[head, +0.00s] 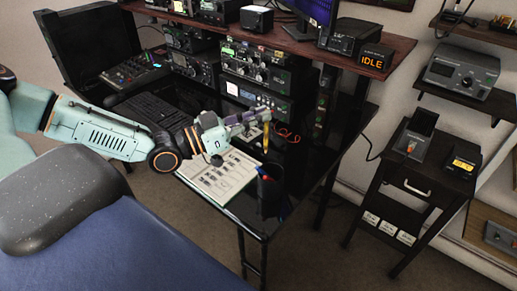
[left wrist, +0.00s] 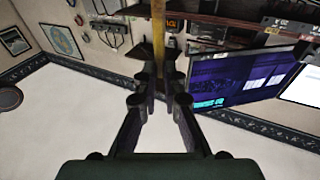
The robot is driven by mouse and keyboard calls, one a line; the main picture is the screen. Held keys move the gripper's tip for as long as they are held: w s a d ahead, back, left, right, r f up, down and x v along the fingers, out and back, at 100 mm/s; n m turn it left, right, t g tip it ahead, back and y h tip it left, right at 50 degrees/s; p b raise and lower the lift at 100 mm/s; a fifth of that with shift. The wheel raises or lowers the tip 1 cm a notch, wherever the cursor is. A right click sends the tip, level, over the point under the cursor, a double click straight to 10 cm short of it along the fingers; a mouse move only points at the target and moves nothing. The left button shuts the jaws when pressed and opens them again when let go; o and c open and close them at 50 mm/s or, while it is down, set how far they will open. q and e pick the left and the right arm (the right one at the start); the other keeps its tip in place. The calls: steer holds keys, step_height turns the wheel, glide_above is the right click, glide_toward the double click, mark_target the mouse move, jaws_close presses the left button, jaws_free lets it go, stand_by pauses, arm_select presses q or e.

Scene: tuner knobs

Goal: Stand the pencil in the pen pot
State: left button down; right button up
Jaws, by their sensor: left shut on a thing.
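The yellow pencil (head: 266,138) hangs upright from my left gripper (head: 262,117), above the black desk near its front right corner. In the left wrist view the pencil (left wrist: 158,32) shows between the two fingers of the left gripper (left wrist: 162,82), which are shut on it. The dark pen pot (head: 270,193) stands on the desk below and a little nearer, with a blue and a red pen showing at its top. Its outline is hard to tell against the black desk. The pencil is apart from the pot. My right gripper is in neither view.
A printed sheet (head: 222,178) lies on the desk left of the pot. Radio sets (head: 258,90) stand stacked behind, under a wooden shelf (head: 300,42). An orange cable (head: 288,134) lies behind the pencil. A dark side cabinet (head: 420,175) stands at the right.

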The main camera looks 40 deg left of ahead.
mark_target(266, 134)
arm_select(q)
step_height(266, 134, down, 8)
steer(key=b, duration=0.6)
steer(key=shift+w+b, duration=0.25)
steer(key=shift+b, duration=0.05)
steer(key=c, duration=1.7)
jaws_free()
steer(key=shift+s+r, duration=0.15)
steer(key=shift+c, duration=0.2)
steer(key=shift+o, duration=1.4)
